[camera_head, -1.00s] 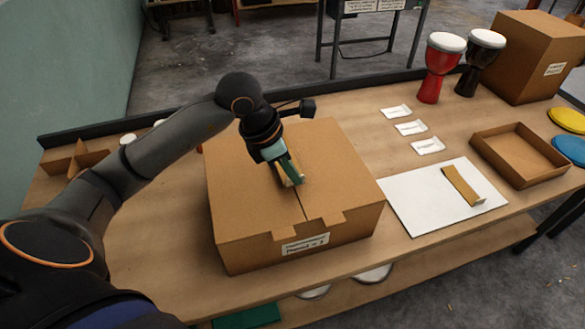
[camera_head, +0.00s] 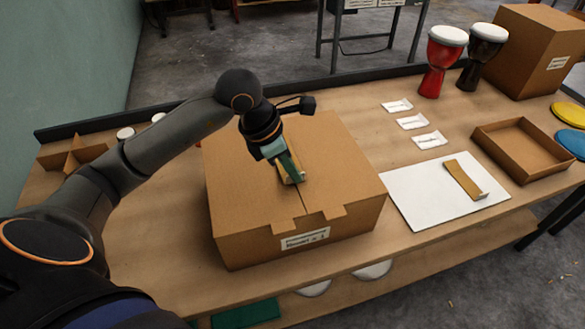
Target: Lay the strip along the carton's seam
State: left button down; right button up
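The closed brown carton (camera_head: 340,165) stands on the bench, with its seam running front to back along the top and a white label on its front face. My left gripper (camera_head: 291,172) is low over the middle of the carton's top, at the seam. A short tan strip (camera_head: 292,178) shows at its fingertips, partly hidden by the fingers; I cannot tell whether they grip it. Another tan strip (camera_head: 462,180) lies on the white board (camera_head: 415,200) to the right of the carton. My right gripper is not in view.
An empty shallow cardboard tray (camera_head: 520,150) is at the right. Several white packets (camera_head: 412,122) lie behind the board. A red drum (camera_head: 437,65), a dark drum (camera_head: 480,55) and a large box (camera_head: 540,50) stand at the back right. A cardboard divider (camera_head: 75,155) is at the far left.

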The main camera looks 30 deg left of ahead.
pick_arm(q)
jog(key=shift+f+b, duration=0.3)
jog(key=shift+f, duration=0.05)
jog(key=c, duration=1)
grip_release()
jog(key=v, duration=1.2)
jog(key=shift+r, duration=0.3)
jog(key=shift+s+a, duration=0.1)
